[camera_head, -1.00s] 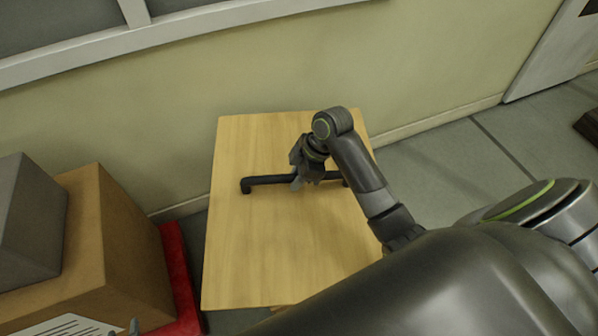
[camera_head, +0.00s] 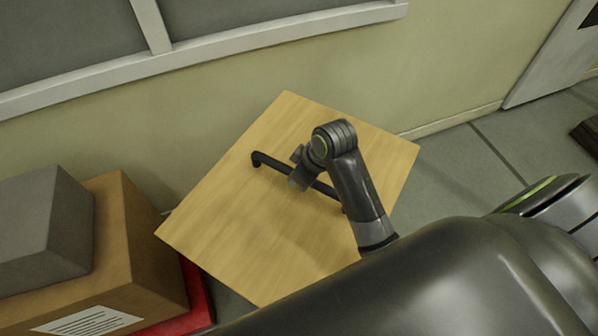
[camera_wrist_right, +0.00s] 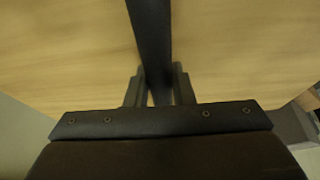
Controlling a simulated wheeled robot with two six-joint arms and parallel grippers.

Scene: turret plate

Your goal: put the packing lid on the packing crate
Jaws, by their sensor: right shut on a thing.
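The packing lid (camera_head: 225,225) is a light wooden board with a black bar handle (camera_head: 259,159). It lies level or nearly so, turned at an angle to the wall. My right gripper (camera_head: 300,175) is shut on the handle near its middle. In the right wrist view, the gripper's fingers (camera_wrist_right: 160,85) stand on both sides of the black handle bar (camera_wrist_right: 152,35), over the wooden lid (camera_wrist_right: 70,50). I cannot make out the packing crate; anything under the lid is hidden by it. My left gripper is not in view.
A cardboard box (camera_head: 155,245) with a white label and a grey box (camera_head: 45,228) on top stands at the left, over something red (camera_head: 198,290). The lid's left corner is close to it. The wall (camera_head: 240,90) is behind; bare floor (camera_head: 450,165) lies right.

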